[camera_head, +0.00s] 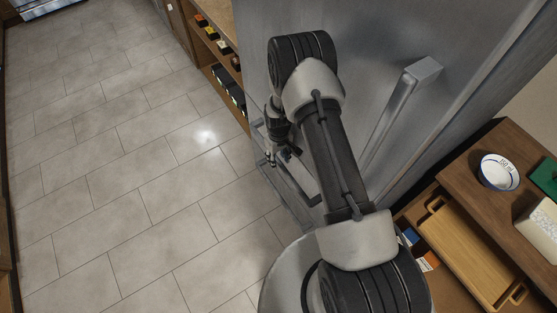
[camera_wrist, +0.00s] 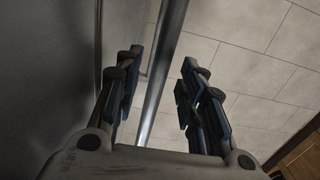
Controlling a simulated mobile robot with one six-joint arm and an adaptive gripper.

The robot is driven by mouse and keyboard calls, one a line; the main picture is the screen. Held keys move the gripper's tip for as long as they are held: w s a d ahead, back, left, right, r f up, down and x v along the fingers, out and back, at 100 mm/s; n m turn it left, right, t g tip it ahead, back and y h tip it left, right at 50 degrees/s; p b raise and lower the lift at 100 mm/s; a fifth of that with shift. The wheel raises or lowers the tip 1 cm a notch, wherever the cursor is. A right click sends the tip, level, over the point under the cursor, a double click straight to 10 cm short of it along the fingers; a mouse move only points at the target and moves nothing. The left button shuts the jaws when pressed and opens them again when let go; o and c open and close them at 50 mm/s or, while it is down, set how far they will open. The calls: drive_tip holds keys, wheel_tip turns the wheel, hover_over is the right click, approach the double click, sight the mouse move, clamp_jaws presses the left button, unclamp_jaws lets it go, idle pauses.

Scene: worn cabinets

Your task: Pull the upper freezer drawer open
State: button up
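The grey metal fridge (camera_head: 365,55) fills the middle and right of the head view. Bar handles of its low freezer drawers (camera_head: 297,200) show below, partly hidden by my arm. My gripper (camera_head: 278,158) is low at the fridge front, beside these bars. In the wrist view my gripper (camera_wrist: 160,70) is open, its two blue-padded fingers well apart. A shiny metal bar handle (camera_wrist: 165,45) runs lengthwise through the gap between the fingers, with clear space on both sides. Whether it lies fully between the pads in depth I cannot tell.
A tall upright door handle (camera_head: 395,110) stands out right of my arm. A wooden counter with a bowl (camera_head: 498,172) and a wooden tray (camera_head: 465,250) are at the right. A shelf with small items (camera_head: 215,45) stands beyond the fridge. The tiled floor (camera_head: 120,170) at left is clear.

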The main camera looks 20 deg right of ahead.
drive_tip(key=shift+f, duration=0.35)
drive_tip(key=shift+c, duration=0.3)
clamp_jaws()
